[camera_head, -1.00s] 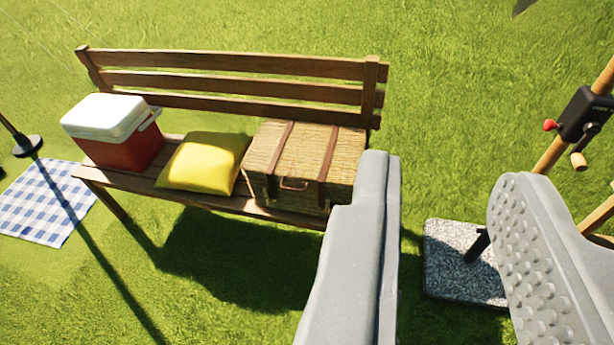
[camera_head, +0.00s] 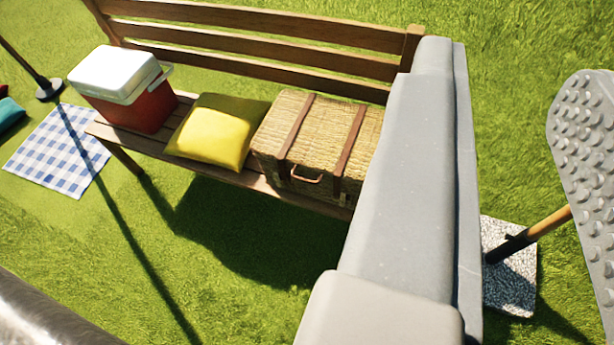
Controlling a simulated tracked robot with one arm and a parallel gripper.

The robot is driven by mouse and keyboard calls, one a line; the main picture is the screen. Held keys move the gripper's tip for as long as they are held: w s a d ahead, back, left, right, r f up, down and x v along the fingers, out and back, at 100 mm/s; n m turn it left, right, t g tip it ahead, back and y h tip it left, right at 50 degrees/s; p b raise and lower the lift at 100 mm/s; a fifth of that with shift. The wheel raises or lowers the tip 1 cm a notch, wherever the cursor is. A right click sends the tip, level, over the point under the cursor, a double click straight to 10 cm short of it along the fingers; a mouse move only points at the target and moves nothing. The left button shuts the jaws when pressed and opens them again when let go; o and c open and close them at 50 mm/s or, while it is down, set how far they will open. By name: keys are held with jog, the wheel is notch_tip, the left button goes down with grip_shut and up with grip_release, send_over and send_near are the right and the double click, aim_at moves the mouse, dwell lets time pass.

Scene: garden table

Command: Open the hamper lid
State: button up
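The hamper (camera_head: 318,147) is a tan wicker box with two brown straps and a small front handle (camera_head: 306,178). It sits on the right end of the wooden bench, and its lid (camera_head: 322,122) is shut. My gripper (camera_head: 510,72) is open and empty, its two grey fingers well apart. The left finger covers the hamper's right side in the picture. The right finger, with its studded inner face, is at the right edge. Neither finger visibly grips the hamper.
A yellow cushion (camera_head: 213,131) lies left of the hamper on the bench (camera_head: 217,176), then a red and white cooler (camera_head: 122,87). The bench's slatted backrest (camera_head: 250,45) rises behind. A pole stands in a speckled base (camera_head: 510,285) at right.

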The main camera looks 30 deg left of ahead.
aim_at(304, 179)
jog(key=w+a+f+m+y+b, duration=0.1)
jog(key=w+a+f+m, duration=0.2)
jog(key=w+a+f, duration=0.45)
jog(key=w+a+f+m+y+b, duration=0.1)
jog(key=w+a+f+m, duration=0.25)
jog(key=w+f, duration=0.65)
jog(key=w+a+f+m+y+b, duration=0.1)
jog(key=w+a+f+m, duration=0.1)
jog(key=w+a+f, duration=0.65)
jog(key=a+f+m+h+b, duration=0.1)
jog(key=a+f+m, duration=0.15)
jog(key=f, duration=1.05)
jog(key=a+f+m+b, duration=0.1)
jog(key=a+f+m, duration=0.15)
jog(key=f, duration=1.05)
jog(key=s+f+m+h+b, duration=0.1)
jog(key=s+f+m, duration=0.1)
jog(key=f, duration=0.7)
jog(key=s+f+m+h+b, duration=0.1)
jog(key=s+f+m+h, duration=0.15)
jog(key=f, duration=0.75)
jog(key=shift+y, duration=0.45)
jog(key=shift+r+b+x, duration=0.15)
jog(key=shift+b+x, duration=0.5)
jog(key=shift+x, duration=2.95)
jog(key=shift+r+b+x, duration=0.1)
jog(key=shift+b+x, duration=0.55)
jog(key=shift+x, duration=2.95)
jog(key=shift+c, duration=0.4)
